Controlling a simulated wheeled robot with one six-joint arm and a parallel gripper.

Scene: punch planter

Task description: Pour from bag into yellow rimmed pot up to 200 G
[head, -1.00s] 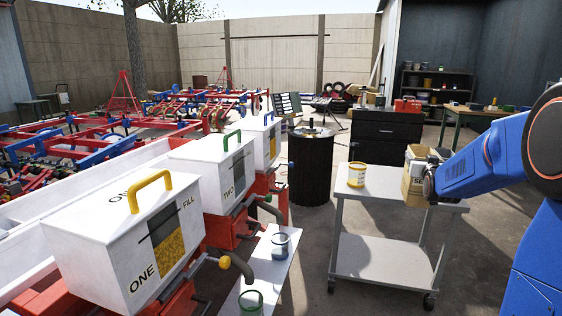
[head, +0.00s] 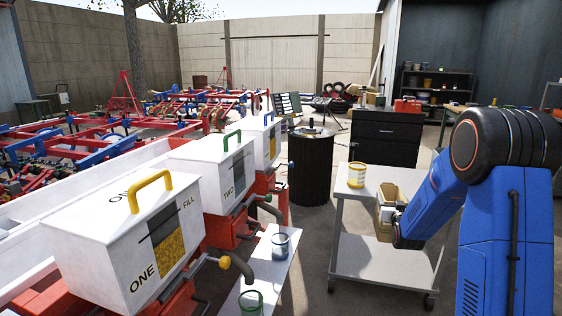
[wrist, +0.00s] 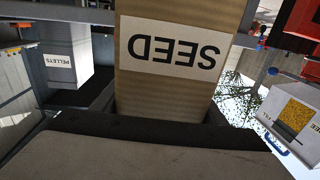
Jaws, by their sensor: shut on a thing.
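The seed bag (head: 385,222) is brown with a white label. In the wrist view the bag (wrist: 165,95) fills the middle, its "SEED" label upside down. My gripper (head: 398,222) is shut on the bag, at the trolley's front side; the fingers are mostly hidden. The bag looks clear of the trolley top and its open top shows in the head view. The yellow rimmed pot (head: 357,177) stands upright on the trolley, behind and left of the bag. Its contents and any weight reading cannot be made out.
The grey trolley (head: 346,215) carries the pot. A blue rimmed pot (head: 280,246) and a green rimmed pot (head: 250,303) stand on a white shelf at left, beside the white hoppers (head: 130,240). A "PELLETS" container (wrist: 62,62) shows in the wrist view.

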